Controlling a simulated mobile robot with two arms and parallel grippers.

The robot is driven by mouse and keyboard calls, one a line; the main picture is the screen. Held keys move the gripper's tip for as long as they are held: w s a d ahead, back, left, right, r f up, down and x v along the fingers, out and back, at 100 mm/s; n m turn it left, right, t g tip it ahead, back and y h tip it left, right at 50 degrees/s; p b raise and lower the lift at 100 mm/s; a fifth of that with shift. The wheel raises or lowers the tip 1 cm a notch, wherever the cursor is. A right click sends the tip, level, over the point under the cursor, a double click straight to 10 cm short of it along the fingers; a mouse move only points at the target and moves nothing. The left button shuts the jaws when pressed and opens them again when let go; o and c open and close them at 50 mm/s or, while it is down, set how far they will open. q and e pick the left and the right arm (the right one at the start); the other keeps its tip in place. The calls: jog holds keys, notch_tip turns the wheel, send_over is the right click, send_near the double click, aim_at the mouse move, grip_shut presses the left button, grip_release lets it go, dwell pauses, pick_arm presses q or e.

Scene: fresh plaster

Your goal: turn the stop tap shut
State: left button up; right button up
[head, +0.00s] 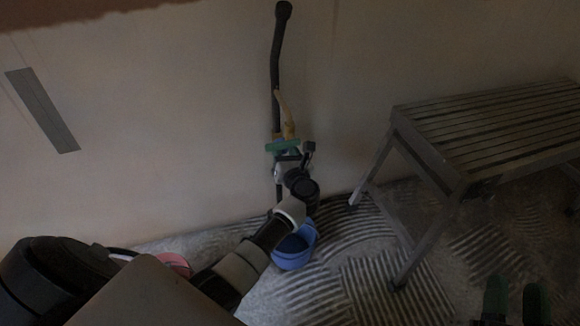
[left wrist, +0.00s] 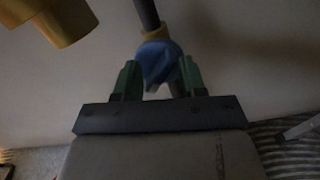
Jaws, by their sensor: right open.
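The stop tap sits low on a dark pipe (head: 276,75) against the wall, largely hidden behind my left gripper in the head view. In the left wrist view its blue handle (left wrist: 158,62) shows below a yellowish collar on the pipe. My left gripper (head: 283,147) is at the tap. Its green fingers (left wrist: 158,82) stand apart, one on each side of the blue handle; whether they touch it I cannot tell. My right gripper (head: 516,298) is open and empty at the bottom right, far from the tap.
A blue bucket (head: 300,256) stands on the floor below the tap. A slatted bench (head: 480,125) stands to the right. A yellowish branch pipe (head: 286,112) rises beside the dark pipe. A pink object (head: 176,263) shows partly behind my left arm.

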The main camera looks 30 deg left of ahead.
pick_arm(q)
jog(key=n+b, duration=0.2)
jog(key=shift+a+f+n, duration=0.15)
jog(key=shift+f+n, duration=0.1)
jog(key=shift+n, duration=0.05)
jog(key=r+p+v, duration=0.1)
jog(key=p+v, duration=0.4)
jog(key=v, duration=0.6)
jog(key=s+d+r+m+t+y+p, duration=0.1)
jog(key=s+d+r+m+t+y, duration=0.1)
jog(key=s+r+m+t, duration=0.2)
jog(key=s+d+r+m+t+y+p, duration=0.1)
jog(key=s+r+m+t, duration=0.4)
jog(key=r, duration=1.2)
jog(key=shift+s+d+r+m+t+y, duration=0.3)
jog(key=shift+s+d+m+y, duration=0.8)
jog(key=shift+m, duration=2.3)
pick_arm(e)
jog(key=shift+r, duration=2.05)
pick_arm(q)
jog(key=shift+o, duration=0.2)
jog(key=shift+s+d+f+h, duration=0.1)
jog(key=shift+s+d+h, duration=0.15)
jog(key=shift+s+h, duration=0.25)
